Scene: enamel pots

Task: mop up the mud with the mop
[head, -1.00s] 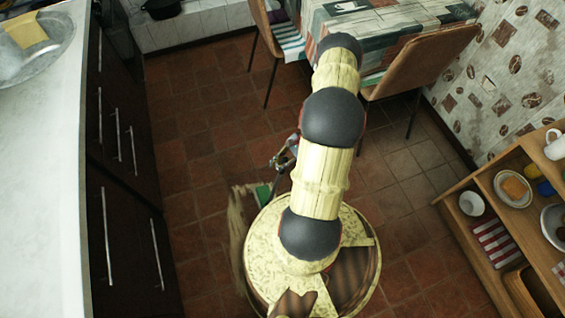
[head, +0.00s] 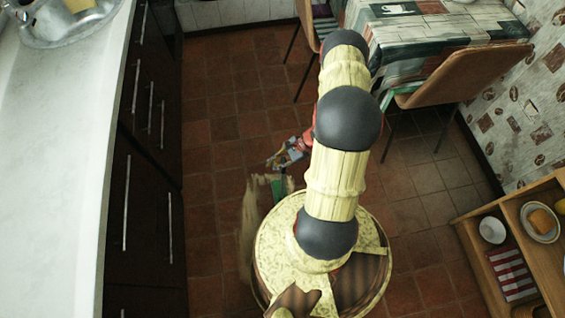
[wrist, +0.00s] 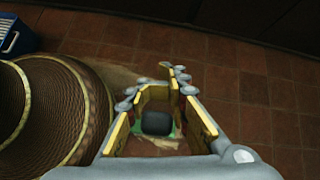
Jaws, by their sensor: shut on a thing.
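My gripper (head: 284,168) is low over the floor, beyond my round base, partly covered by my own arm in the head view. In the wrist view my gripper (wrist: 157,108) is shut on a dark grey block, which appears to be the handle of the mop (wrist: 157,123). Green parts show below and beside it. The mop's green part (head: 278,188) shows close to the floor in the head view. The mud (head: 250,222) is a tan smear on the tiles left of my base, partly hidden by it. It also shows in the wrist view (wrist: 112,74).
A dark cabinet (head: 148,205) with a white counter (head: 60,150) runs along the left. A table (head: 430,35) and chairs (head: 462,75) stand at the back right. A wooden shelf (head: 510,235) with dishes is at right. Tiles between cabinet and smear are clear.

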